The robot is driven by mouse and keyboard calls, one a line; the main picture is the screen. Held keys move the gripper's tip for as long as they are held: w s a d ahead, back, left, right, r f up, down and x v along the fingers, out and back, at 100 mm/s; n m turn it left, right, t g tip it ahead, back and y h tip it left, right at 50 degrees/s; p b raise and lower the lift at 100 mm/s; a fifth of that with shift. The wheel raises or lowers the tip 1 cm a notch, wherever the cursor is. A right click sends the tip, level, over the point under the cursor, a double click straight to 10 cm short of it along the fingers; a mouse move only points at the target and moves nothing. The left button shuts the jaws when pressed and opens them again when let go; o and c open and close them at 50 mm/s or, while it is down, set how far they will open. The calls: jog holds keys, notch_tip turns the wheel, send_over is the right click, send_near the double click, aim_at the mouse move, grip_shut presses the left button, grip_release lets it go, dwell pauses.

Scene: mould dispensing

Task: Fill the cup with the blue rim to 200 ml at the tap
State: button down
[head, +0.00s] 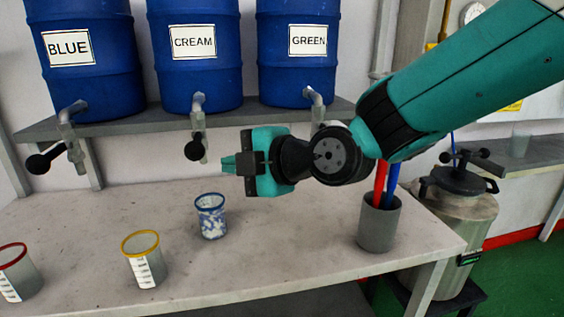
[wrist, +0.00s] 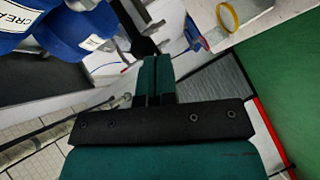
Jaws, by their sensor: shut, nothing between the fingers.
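The cup with the blue rim (head: 211,217) stands upright on the table, in front of and slightly right of the CREAM tap (head: 198,128). Its wall shows white and blue patches; I cannot read its fill level. My gripper (head: 229,164) is shut and empty, above and right of the cup, pointing left near the CREAM tap's black lever (head: 195,149). In the wrist view my closed fingers (wrist: 157,62) point at the tap area. The BLUE tap (head: 68,128) is at left; the GREEN tap (head: 316,105) is partly hidden behind my arm.
A yellow-rimmed cup (head: 143,258) and a red-rimmed cup (head: 17,273) stand at the front left. A grey holder (head: 378,224) with red and blue sticks is at the right. Blue barrels (head: 201,85) sit on a shelf (head: 150,122). A metal pot (head: 456,215) stands beyond the table.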

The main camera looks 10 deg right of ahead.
jog(key=v, duration=0.9)
jog(key=shift+r+b, duration=0.15)
jog(key=shift+b, duration=0.3)
jog(key=shift+a, duration=0.1)
jog(key=s+d+f+m+g+h, duration=0.4)
jog(key=s+f+m+g, duration=0.1)
jog(key=s+m, duration=0.35)
jog(key=s+d+f+m+g+h, duration=0.3)
jog(key=s+d+f+m+g, duration=0.15)
jog(key=s+m, duration=0.35)
notch_tip(320, 180, up, 14)
jog(key=m+p, duration=0.1)
jog(key=p, duration=1.3)
jog(key=shift+d+p, duration=0.35)
jog(key=shift+p, duration=0.05)
jog(key=shift+w, duration=0.1)
